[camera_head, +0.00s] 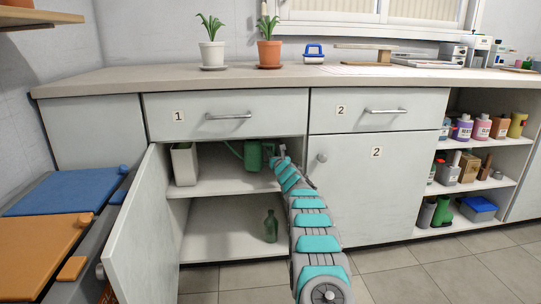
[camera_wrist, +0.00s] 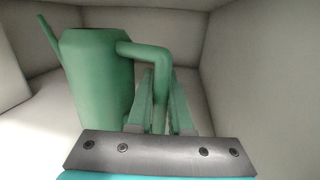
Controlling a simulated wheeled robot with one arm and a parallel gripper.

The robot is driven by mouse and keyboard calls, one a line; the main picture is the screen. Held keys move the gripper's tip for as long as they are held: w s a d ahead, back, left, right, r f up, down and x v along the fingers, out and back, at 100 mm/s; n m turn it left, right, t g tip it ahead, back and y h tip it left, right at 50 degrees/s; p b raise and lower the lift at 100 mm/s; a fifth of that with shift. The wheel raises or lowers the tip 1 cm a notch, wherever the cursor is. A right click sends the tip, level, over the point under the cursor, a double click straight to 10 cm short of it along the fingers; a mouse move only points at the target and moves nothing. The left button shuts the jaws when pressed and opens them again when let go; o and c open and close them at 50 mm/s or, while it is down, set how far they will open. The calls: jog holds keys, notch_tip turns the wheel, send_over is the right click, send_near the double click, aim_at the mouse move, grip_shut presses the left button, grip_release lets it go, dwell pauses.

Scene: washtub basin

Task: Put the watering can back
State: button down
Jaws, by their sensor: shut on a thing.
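The green watering can (camera_head: 253,156) is inside the open cabinet under drawer 1, at the upper shelf (camera_head: 215,187), with its spout pointing left. It also shows in the wrist view (camera_wrist: 95,75), upright, with its handle on the right. My gripper (camera_wrist: 165,95) is shut on the can's handle, with its fingers on either side of it. In the head view my arm reaches into the cabinet from the right, and the gripper itself is mostly hidden there. I cannot tell whether the can's base touches the shelf.
The cabinet door (camera_head: 143,232) stands open at the left. A pale planter (camera_head: 185,164) stands at the left of the upper shelf. A green bottle (camera_head: 270,227) stands on the lower shelf, close to my arm. The upper shelf is clear between planter and can.

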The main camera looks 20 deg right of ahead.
jog(key=shift+w+r, duration=0.1)
jog(key=shift+w, duration=0.2)
jog(key=shift+w+p, duration=0.1)
jog(key=shift+p, duration=0.3)
jog(key=shift+w+f+p, duration=0.15)
jog(key=shift+f+p, duration=0.05)
jog(key=shift+f, duration=0.65)
jog(key=shift+w+f+p, duration=0.15)
jog(key=shift+f, duration=0.7)
jog(key=c, duration=0.8)
grip_release()
jog(key=shift+f, duration=0.1)
jog(key=shift+c, duration=0.2)
jog(key=shift+s+f, duration=0.1)
jog(key=shift+s, duration=0.05)
